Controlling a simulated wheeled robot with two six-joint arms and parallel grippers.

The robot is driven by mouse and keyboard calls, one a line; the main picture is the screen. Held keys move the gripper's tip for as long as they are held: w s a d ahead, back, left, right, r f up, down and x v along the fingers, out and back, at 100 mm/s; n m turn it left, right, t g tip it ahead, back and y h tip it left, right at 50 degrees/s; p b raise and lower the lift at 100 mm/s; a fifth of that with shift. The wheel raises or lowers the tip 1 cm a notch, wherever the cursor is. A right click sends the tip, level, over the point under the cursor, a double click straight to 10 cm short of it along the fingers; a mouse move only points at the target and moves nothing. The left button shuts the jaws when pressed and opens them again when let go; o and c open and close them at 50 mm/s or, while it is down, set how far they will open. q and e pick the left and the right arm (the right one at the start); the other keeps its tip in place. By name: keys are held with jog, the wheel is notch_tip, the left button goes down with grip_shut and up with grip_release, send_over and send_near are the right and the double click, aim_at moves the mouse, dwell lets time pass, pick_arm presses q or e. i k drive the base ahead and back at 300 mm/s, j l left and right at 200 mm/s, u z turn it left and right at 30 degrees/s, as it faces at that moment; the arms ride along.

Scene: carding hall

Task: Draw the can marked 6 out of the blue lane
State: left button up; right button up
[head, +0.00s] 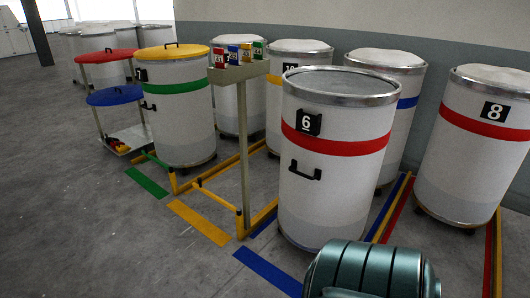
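The can marked 6 (335,185) is a tall white drum with a red band, a black number plate and a black handle below it, facing me. It stands upright at the front of the blue lane, behind the blue floor strip (268,272). Its top shows a grey surface inside a metal rim, with no coloured lid. A dark teal ribbed part of my own arm covers the floor just right of its base. Neither gripper shows in the head view, and no gripper is seen touching the can.
A post (243,150) with a shelf of small coloured number tags stands close left of the can. A blue-banded can (408,104) is behind it, and the can marked 8 (475,150) is at right. Yellow rails (262,216) border the lanes. Open floor lies at left.

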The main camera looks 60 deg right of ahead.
aim_at(333, 145)
jog(key=i+z, duration=0.3)
jog(key=i, duration=0.15)
jog(key=i+j+z, duration=0.3)
jog(key=i, duration=0.15)
jog(key=i+j+z, duration=0.15)
jog(key=i+z, duration=0.15)
jog(key=i+l+z, duration=0.2)
jog(key=i+z, duration=0.25)
jog(key=i+l+z, duration=0.15)
jog(key=i+z, duration=0.15)
jog(key=z, duration=0.15)
jog(key=i+z, duration=0.45)
jog(key=i+j+z, duration=0.2)
jog(key=z, duration=0.25)
jog(key=i+j+z, duration=0.3)
jog(key=z, duration=0.15)
jog(key=i+j+z, duration=0.1)
jog(key=i+z, duration=0.3)
jog(key=i+j+z, duration=0.25)
jog(key=i+z, duration=0.15)
jog(key=i, duration=0.05)
